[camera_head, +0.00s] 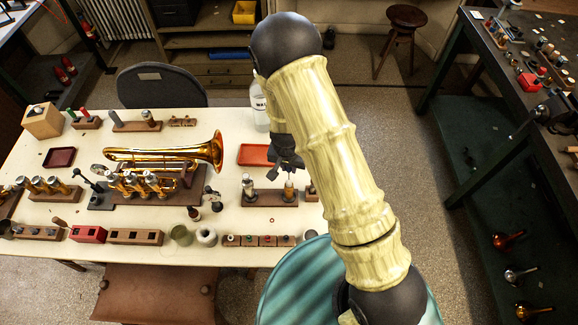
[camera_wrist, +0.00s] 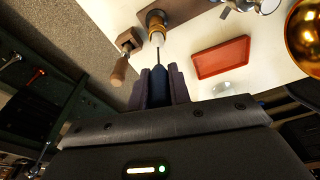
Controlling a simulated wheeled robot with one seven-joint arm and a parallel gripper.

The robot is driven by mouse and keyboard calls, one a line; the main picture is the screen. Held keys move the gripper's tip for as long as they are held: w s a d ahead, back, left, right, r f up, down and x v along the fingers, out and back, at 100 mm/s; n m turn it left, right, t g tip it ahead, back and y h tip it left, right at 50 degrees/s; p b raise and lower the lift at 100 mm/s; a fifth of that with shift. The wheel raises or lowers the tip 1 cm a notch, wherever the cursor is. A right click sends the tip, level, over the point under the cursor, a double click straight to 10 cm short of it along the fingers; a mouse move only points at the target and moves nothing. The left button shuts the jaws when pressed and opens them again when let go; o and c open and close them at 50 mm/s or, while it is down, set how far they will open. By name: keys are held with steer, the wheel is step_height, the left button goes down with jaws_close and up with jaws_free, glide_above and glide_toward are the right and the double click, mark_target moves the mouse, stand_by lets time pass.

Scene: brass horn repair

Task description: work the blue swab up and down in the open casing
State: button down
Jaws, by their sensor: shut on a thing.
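My gripper (camera_head: 287,162) (camera_wrist: 162,88) is shut on the dark blue handle of the swab (camera_wrist: 159,80). A thin dark rod runs from the handle toward a pale tip at a brass-ringed casing (camera_wrist: 155,18). The casing (camera_head: 289,189) stands upright at the right end of a brown wooden block (camera_head: 268,200) in the head view. The swab appears in line with the casing, but I cannot tell how deep its tip is. My arm and gripper hide most of the swab in the head view.
A silver-topped part (camera_head: 247,186) stands on the same block. A wooden-handled tool (camera_wrist: 120,70) sits close beside the swab. An orange-red tray (camera_head: 256,154) (camera_wrist: 221,57) lies behind the block. The brass horn (camera_head: 190,150) lies to the left, and a clear bottle (camera_head: 260,108) stands behind.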

steer(key=shift+r, duration=0.2)
steer(key=shift+f+b, duration=1.45)
steer(key=shift+f, duration=0.4)
steer(key=shift+r+p, duration=1.5)
steer(key=shift+r, duration=0.4)
steer(key=shift+r+p, duration=2)
steer(key=shift+r, duration=0.45)
steer(key=shift+f, duration=0.1)
